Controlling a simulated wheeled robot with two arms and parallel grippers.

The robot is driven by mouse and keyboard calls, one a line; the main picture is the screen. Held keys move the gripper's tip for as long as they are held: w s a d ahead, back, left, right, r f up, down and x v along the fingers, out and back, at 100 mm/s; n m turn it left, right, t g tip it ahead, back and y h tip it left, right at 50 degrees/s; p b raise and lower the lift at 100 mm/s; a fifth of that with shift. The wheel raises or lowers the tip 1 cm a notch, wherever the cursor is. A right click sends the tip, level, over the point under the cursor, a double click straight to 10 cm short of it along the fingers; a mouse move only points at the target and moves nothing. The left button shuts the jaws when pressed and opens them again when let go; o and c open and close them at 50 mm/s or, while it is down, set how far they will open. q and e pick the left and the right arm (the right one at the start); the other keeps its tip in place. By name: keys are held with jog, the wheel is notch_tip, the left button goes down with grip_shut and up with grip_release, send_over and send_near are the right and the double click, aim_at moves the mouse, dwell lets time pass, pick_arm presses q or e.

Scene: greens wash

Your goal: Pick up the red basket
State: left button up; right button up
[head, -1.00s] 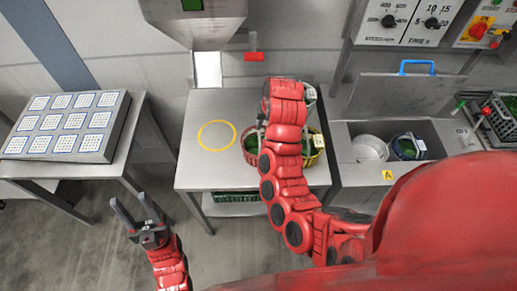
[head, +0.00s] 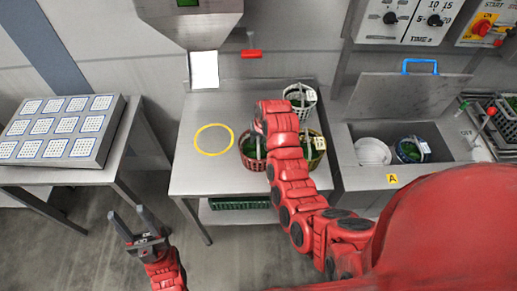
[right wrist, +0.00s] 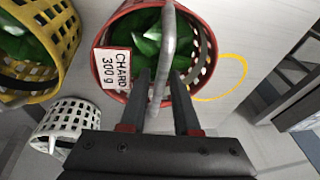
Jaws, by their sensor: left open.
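The red basket (head: 247,162) holds green leaves and stands on the steel table, right of a yellow ring mark. My right arm partly covers it in the head view. In the right wrist view the red basket (right wrist: 122,18) has a label reading CHARD 300 g and a grey handle (right wrist: 168,35). My right gripper (right wrist: 160,76) is over it, with its fingers apart on either side of the handle. A gap shows between fingers and handle. My left gripper (head: 131,213) is open and empty, low at the left, away from the baskets.
A yellow basket (head: 318,157) is close right of the red one, and a white basket (head: 301,98) stands behind. The yellow ring (head: 213,152) area is empty. A sink (head: 345,150) with bowl and blue basket is at right, a tray (head: 62,165) at left.

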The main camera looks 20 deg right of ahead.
jog(key=shift+p+x, duration=0.35)
jog(key=shift+x, duration=0.95)
jog(key=shift+c, duration=0.2)
grip_shut()
jog(key=shift+d+r, duration=0.1)
